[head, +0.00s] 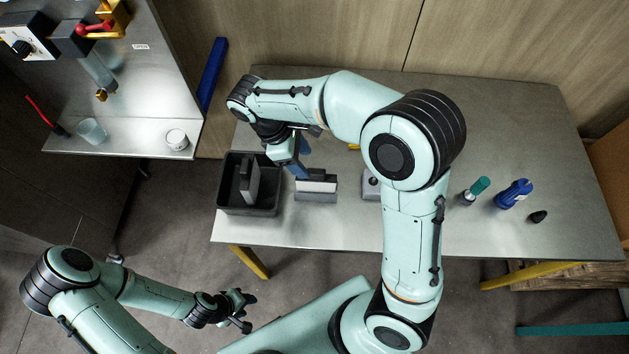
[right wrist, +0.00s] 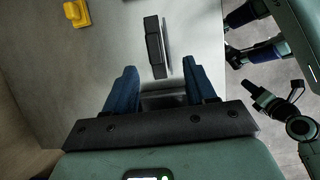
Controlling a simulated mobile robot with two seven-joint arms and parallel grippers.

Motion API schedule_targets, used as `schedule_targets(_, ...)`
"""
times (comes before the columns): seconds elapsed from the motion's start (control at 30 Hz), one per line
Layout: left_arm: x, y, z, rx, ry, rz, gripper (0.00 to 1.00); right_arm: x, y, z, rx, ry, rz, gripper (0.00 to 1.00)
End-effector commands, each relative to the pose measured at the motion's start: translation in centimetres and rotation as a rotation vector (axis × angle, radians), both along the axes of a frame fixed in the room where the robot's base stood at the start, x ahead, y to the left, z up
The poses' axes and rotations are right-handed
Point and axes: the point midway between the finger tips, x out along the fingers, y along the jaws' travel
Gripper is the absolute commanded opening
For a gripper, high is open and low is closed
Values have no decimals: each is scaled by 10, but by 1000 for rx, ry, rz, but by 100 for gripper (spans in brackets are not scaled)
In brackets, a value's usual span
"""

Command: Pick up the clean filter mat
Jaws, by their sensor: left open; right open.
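A pale slab, which looks like the clean filter mat (head: 316,187), stands upright in a grey holder (head: 316,197) on the table, right of the black bin. My right gripper (head: 301,171) is open above the holder's left end; the arm partly hides it. In the right wrist view its blue fingers (right wrist: 162,95) are spread apart. A narrow dark upright piece (right wrist: 154,48) lies beyond the fingertips; I cannot tell whether it is the mat or its holder. My left gripper (head: 242,311) is open and empty, in front of the table.
The black bin (head: 232,208) holds a dark grey slab (head: 249,180). A grey block (head: 371,185) stands right of the holder, partly behind my arm. A green-capped bottle (head: 474,191), a blue item (head: 514,194) and a small black piece (head: 538,216) are further right.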

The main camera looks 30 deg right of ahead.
Motion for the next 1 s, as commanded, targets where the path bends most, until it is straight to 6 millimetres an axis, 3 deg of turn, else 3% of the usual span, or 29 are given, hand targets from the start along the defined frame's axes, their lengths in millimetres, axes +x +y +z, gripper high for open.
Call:
schedule_targets(0.1,-5,0,-6,0,7,0,43,-5,-7,-21,-1,4,-1,55)
schedule_targets(0.37,-6,0,-7,0,7,0,43,-7,-15,-38,-1,1,-1,55)
schedule_targets(0.63,-9,0,-10,0,9,0,43,-12,-32,-73,0,2,-2,55)
schedule_targets(0.97,-9,0,-10,0,10,0,43,-13,-34,-80,1,-2,-1,55)
schedule_targets(1.0,-9,0,-10,0,10,0,43,-13,-34,-80,1,-2,-1,46)
